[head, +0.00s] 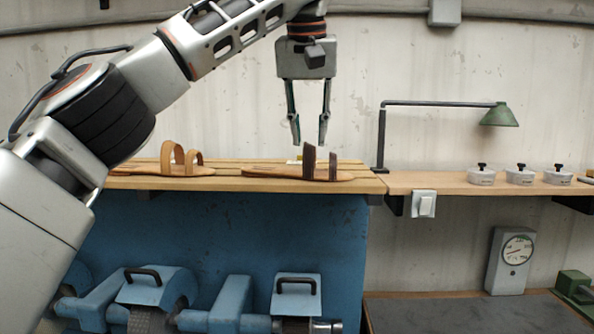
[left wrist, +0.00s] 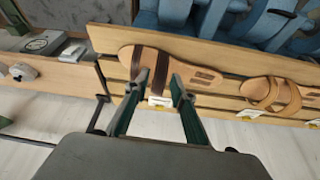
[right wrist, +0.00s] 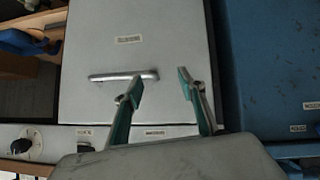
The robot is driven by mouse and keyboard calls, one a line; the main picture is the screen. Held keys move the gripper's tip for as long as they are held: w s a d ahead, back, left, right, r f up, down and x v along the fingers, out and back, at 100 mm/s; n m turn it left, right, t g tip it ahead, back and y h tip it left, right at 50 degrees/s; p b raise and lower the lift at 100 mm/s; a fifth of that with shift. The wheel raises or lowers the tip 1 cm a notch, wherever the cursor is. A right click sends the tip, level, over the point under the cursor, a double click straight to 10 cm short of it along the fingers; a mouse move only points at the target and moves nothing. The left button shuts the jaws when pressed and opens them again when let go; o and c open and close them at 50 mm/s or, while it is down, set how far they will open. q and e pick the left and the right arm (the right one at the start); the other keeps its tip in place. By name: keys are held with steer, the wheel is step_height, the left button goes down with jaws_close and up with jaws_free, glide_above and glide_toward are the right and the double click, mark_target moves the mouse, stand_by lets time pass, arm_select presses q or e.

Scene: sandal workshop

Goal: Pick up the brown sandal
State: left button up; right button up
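The brown sandal (head: 309,170), with dark brown straps over a tan sole, lies on a slatted wooden shelf (head: 225,184) in the head view. It also shows in the left wrist view (left wrist: 190,72). A second sandal with tan straps (head: 180,165) lies to the left on the same shelf. My right gripper (right wrist: 156,85) is open and empty, facing a grey panel with a bar handle.
A green lamp (head: 498,115) stands right of the slatted shelf. Several white lidded pots (head: 481,176) sit on the right shelf. A blue machine (head: 240,300) is below. Small tags lie by the sandals, one by the dark straps (left wrist: 160,101). A dial gauge (head: 516,250) stands lower right.

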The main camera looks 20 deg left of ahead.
mark_target(307, 151)
arm_select(q)
steer(key=x, duration=0.5)
steer(key=shift+w+a+f, duration=0.1)
steer(key=shift+a+f, duration=0.05)
steer(key=shift+f, duration=0.1)
jaws_close()
steer(key=shift+a+r, duration=0.1)
steer(key=shift+r, duration=0.1)
